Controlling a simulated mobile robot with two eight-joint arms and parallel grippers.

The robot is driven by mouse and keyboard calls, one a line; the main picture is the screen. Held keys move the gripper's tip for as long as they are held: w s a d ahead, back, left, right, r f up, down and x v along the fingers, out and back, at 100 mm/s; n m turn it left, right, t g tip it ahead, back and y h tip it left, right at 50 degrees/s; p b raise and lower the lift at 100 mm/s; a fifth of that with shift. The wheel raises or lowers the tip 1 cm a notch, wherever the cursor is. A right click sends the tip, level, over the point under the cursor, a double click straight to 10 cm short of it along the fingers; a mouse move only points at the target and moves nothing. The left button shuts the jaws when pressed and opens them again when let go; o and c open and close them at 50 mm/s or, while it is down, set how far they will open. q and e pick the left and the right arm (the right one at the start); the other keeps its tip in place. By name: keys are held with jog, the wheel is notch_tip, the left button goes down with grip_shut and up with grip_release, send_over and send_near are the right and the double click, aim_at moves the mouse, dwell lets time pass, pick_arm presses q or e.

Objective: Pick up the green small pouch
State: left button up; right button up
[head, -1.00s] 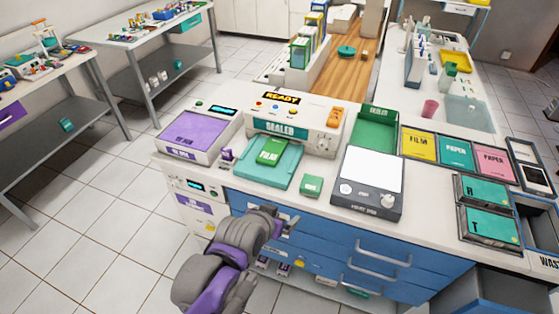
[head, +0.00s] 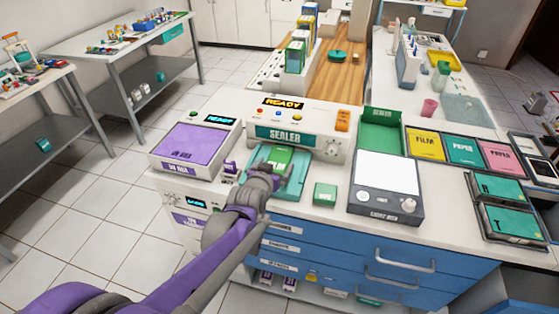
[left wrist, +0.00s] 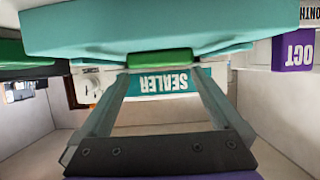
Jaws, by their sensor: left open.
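A green pouch marked FILM (head: 280,158) lies on the teal tray (head: 299,182) in front of the sealer (head: 290,132). My left gripper (head: 277,178) is at the tray's front edge, just short of the pouch, and partly hides tray and pouch. In the left wrist view, which is upside down, the open fingers (left wrist: 163,76) reach towards a green edge (left wrist: 162,62), likely the pouch, beside the teal tray (left wrist: 150,28). No grip on it shows. A smaller green block (head: 324,194) lies on the counter to the right. My right gripper is not in view.
A purple-topped box (head: 193,143) stands left of the sealer. A small purple item (head: 230,168) is close left of my gripper; its OCT label (left wrist: 300,52) shows in the wrist view. A light box (head: 386,188) and green bin (head: 381,131) stand to the right.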

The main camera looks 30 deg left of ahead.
aim_at(279, 158)
pick_arm(q)
jog(key=x, duration=0.3)
jog(key=shift+w+a+f, duration=0.2)
jog(key=shift+w, duration=0.1)
jog(key=c, duration=1.1)
jog(key=shift+r, duration=0.1)
jog(key=shift+c, duration=0.2)
jog(key=shift+r, duration=0.1)
